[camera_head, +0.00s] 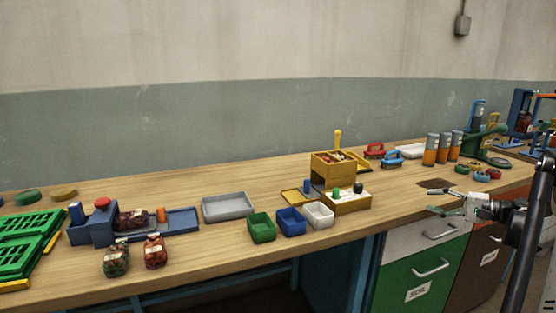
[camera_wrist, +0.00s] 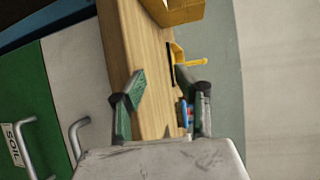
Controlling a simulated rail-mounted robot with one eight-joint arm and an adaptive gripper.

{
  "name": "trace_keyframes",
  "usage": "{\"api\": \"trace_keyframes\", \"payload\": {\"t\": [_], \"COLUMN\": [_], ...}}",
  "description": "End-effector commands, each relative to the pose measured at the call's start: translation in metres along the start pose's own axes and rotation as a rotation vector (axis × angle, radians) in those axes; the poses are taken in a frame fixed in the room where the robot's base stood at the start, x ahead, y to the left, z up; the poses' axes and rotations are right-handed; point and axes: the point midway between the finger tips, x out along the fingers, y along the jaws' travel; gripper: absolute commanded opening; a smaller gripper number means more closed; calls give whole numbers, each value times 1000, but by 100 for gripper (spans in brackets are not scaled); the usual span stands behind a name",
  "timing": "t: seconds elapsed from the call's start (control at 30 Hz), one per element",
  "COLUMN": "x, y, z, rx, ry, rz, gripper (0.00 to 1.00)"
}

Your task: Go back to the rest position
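My gripper (camera_head: 432,201) is at the right in the head view, by the front edge of the workbench (camera_head: 400,208), above the drawer fronts.
Orange-banded cylinders (camera_head: 430,151) and a green press (camera_head: 487,143) stand behind my gripper. Two filled sacks (camera_head: 155,252) sit at the left. A green drawer (camera_head: 412,277) is below.

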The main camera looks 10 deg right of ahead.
Motion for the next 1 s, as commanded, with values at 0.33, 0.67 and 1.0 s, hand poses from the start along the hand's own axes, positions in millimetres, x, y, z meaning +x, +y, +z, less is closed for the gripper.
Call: {"api": "trace_keyframes", "payload": {"t": [0.33, 0.67, 1.0], "x": [90, 136, 139], "y": [-58, -80, -80], "z": [109, 227, 345], "rx": [-57, -199, -413], "ry": [-33, -56, -76], "rz": [259, 499, 714], "gripper": [30, 30, 30]}}
